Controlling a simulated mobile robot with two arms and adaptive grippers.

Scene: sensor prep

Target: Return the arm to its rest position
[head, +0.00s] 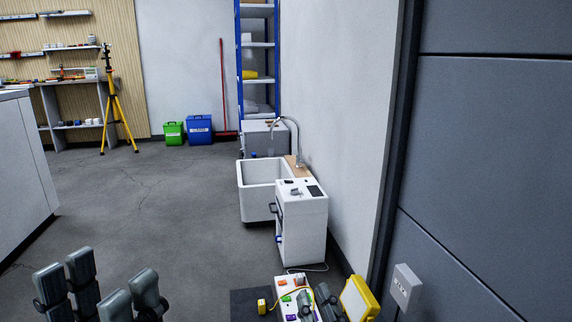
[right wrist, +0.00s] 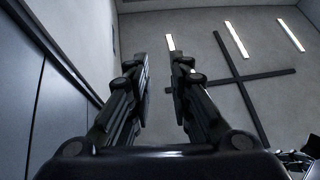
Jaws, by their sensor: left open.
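My left gripper (head: 98,290) is at the bottom left of the head view, with its dark grey fingers spread and nothing between them. My right gripper (head: 317,303) shows partly at the bottom of the head view, in front of a white board with coloured parts. In the right wrist view my right gripper (right wrist: 158,65) points up toward the ceiling, its two fingers apart with an empty gap. The lower parts of both grippers are cut off in the head view.
The white board (head: 283,282) and a yellow-framed item (head: 358,298) are close to my right gripper. A white cabinet (head: 303,235) and a sink (head: 255,205) stand ahead along the wall. A grey wall panel (head: 480,150) is close on the right. Open floor (head: 150,210) lies ahead left.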

